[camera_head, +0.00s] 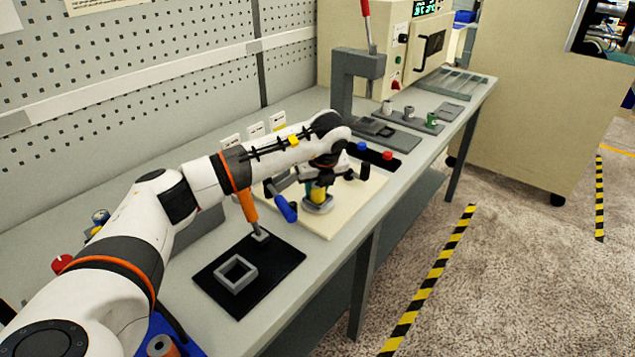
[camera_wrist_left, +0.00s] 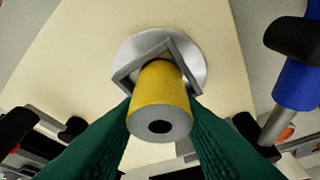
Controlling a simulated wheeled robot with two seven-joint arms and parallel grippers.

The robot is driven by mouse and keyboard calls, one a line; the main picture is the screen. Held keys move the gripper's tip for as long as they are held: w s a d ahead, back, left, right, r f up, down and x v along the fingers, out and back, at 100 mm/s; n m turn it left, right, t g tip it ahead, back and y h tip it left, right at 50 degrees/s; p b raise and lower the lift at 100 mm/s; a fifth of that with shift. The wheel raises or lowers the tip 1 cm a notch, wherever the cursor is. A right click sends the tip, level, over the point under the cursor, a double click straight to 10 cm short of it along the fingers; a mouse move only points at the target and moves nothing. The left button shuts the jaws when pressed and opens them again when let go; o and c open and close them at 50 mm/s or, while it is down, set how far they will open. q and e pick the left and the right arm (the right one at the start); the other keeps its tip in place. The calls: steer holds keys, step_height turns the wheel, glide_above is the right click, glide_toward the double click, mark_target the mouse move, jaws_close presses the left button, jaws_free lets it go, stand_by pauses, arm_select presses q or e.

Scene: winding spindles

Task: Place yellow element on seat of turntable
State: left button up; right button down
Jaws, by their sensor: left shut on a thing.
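The yellow element (camera_head: 319,192) is a cylinder with a grey end face, also seen in the left wrist view (camera_wrist_left: 162,92). My left gripper (camera_head: 322,180) is shut on it, with green fingers (camera_wrist_left: 161,108) on either side in the wrist view. The turntable (camera_wrist_left: 199,62) is a silver disc bearing a grey square frame, its seat (camera_wrist_left: 181,47). The element's far end lies within the frame's outline. Whether it touches the seat is hidden. In the head view the turntable (camera_head: 317,207) is directly below the gripper. My right gripper is not in view.
A grey press (camera_head: 345,80) stands behind. The cream board's front part (camera_head: 350,213) is clear.

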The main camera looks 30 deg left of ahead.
arm_select(q)
steer(key=o, duration=0.9)
steer(key=shift+o, duration=0.3)
steer(key=shift+d+r, duration=0.1)
steer(key=shift+r, duration=0.3)
steer(key=b+v, duration=0.1)
steer(key=v, duration=1)
steer(key=shift+b, duration=0.4)
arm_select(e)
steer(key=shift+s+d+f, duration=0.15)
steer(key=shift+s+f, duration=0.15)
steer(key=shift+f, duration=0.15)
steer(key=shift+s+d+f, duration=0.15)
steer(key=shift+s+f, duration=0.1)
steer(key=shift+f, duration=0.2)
arm_select(q)
steer(key=shift+s+r, duration=0.1)
steer(key=shift+r, duration=0.05)
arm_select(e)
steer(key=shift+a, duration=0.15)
